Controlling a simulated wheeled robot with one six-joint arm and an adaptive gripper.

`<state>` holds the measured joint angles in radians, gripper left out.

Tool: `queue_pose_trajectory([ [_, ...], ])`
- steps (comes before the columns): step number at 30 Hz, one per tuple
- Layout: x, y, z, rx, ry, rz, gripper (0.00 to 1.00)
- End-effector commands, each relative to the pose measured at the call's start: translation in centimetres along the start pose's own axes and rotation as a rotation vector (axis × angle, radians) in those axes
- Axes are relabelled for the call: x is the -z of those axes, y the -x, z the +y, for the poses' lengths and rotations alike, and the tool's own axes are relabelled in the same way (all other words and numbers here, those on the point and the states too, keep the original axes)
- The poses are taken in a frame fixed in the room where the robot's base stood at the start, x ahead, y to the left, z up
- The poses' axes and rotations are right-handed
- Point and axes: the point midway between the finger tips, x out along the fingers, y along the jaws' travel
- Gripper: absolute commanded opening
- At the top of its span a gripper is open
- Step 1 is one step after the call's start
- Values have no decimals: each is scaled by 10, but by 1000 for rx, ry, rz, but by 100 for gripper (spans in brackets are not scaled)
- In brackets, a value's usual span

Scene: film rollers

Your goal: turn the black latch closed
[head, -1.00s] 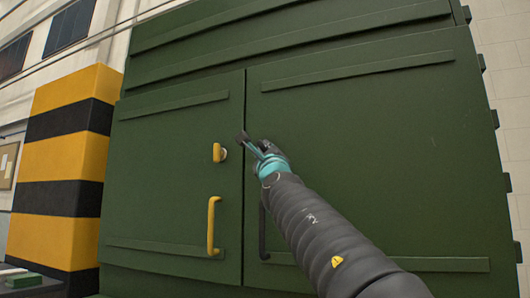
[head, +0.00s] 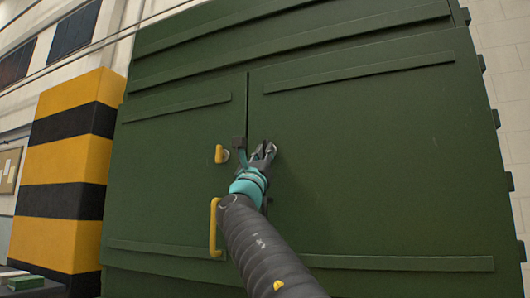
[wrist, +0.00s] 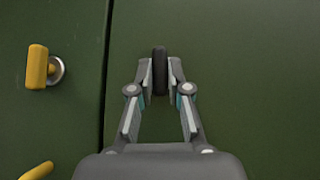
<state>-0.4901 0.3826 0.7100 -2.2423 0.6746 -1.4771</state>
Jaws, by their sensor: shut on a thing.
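The black latch (wrist: 160,70) is on the right green door, just right of the seam between the doors. In the wrist view it stands upright, between the fingertips of my gripper (wrist: 160,75). My gripper is shut on it, one finger on each side. In the head view my gripper (head: 264,151) is at the right door. The fingers hide most of the latch there, and a bit of its round silver base (head: 274,148) shows.
A yellow latch (head: 219,154) is on the left door, upright, also in the wrist view (wrist: 37,67). A yellow handle (head: 214,228) is below it. A yellow-and-black striped pillar (head: 65,155) stands at the left. The right door's face is mostly clear.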

Motion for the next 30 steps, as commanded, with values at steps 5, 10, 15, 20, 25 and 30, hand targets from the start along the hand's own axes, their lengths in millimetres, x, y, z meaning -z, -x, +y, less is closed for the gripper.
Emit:
queue_pose_trajectory([
  [5, -2, -1, 0, 19, -21, -2, 0],
  [10, -2, -1, 0, 23, -24, -3, 0],
  [15, -2, -1, 0, 22, -23, -3, 0],
  [20, -2, -1, 0, 21, -23, -3, 42],
  [25, -1, -1, 0, 22, -23, -2, 42],
  [30, -1, 0, 0, 22, -22, -1, 42],
])
